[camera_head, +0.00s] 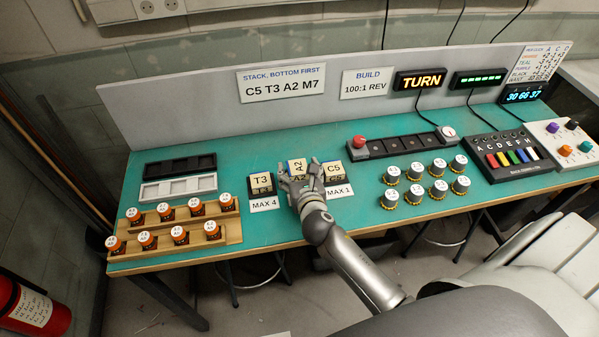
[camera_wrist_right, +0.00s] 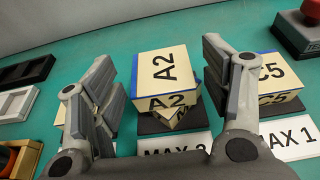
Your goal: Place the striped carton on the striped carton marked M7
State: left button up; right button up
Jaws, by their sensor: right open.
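In the head view my right gripper (camera_head: 303,180) is at the middle stack and hides part of it. In the right wrist view its fingers stand apart on either side of that stack, open, holding nothing. A cream carton marked A2 (camera_wrist_right: 164,70) with blue edges is on top there; it also shows in the head view (camera_head: 298,166). Under it is a turned, mostly hidden carton (camera_wrist_right: 181,118) with a partly visible letter, possibly M. Both rest on a dark pad (camera_wrist_right: 150,124). My left gripper is not in view.
Carton T3 (camera_head: 261,181) stands left of the stack, carton C5 (camera_head: 334,172) right. Signs MAX 4 (camera_head: 264,204) and MAX 1 (camera_head: 340,191) lie in front. A board reads C5 T3 A2 M7 (camera_head: 281,84). Trays (camera_head: 180,188) stand left; open bench lies between.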

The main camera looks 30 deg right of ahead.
jog(key=shift+r, duration=0.15)
jog(key=v, duration=1.2)
jog(key=shift+b, duration=0.45)
